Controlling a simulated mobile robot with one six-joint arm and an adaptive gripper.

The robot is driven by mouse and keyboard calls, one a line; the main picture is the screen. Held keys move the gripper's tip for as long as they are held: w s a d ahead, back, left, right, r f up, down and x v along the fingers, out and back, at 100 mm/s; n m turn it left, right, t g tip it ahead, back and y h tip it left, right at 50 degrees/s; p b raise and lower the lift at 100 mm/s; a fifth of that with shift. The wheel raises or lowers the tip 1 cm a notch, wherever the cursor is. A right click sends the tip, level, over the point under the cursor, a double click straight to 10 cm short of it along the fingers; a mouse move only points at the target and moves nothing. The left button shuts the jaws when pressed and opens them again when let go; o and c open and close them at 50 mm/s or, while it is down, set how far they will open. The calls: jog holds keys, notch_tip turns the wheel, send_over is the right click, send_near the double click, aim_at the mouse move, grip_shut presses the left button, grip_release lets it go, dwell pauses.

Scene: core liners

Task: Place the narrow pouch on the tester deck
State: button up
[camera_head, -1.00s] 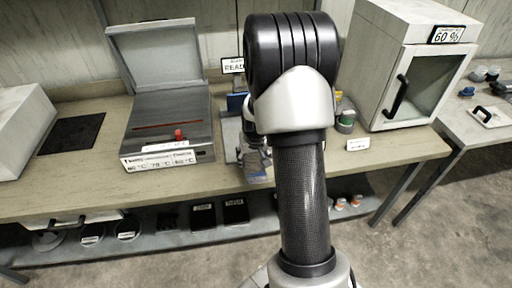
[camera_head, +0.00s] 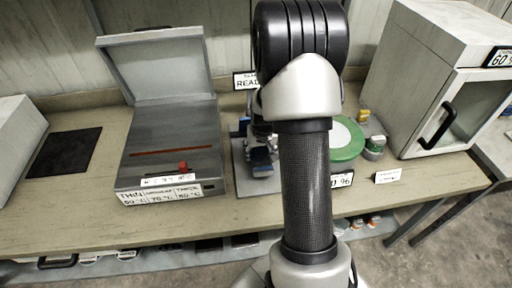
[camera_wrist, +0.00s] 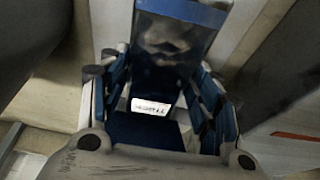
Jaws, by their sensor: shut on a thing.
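The pouch (camera_wrist: 165,72), a dark glossy panel with blue end bands and a small white label, sits between my fingers in the wrist view. My gripper (camera_wrist: 160,108) is shut on it, with blue-padded fingers along both sides. In the head view, my gripper (camera_head: 262,150) shows just left of my arm, with the pouch (camera_head: 262,171) low at its tip, over the grey plate (camera_head: 243,182). I cannot tell whether the pouch touches anything. The tester deck is not clearly identifiable; my arm covers much of the area near the READ sign (camera_head: 246,81).
A heat sealer (camera_head: 170,150) with a raised lid stands left of my gripper. A green round scale (camera_head: 346,143) and small jars (camera_head: 375,146) are right of my arm. A white cabinet (camera_head: 430,85) stands farther right. A dark mat (camera_head: 65,152) lies at the left.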

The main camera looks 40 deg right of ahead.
aim_at(261, 156)
jog(key=f+b, duration=0.2)
jog(key=f, duration=0.1)
jog(key=shift+s+a+f, duration=0.1)
jog(key=shift+s+a, duration=0.1)
jog(key=shift+s, duration=0.2)
jog(key=shift+w+f, duration=0.1)
jog(key=shift+w, duration=0.05)
jog(key=o, duration=0.7)
jog(key=shift+f, duration=0.1)
jog(key=o, duration=0.5)
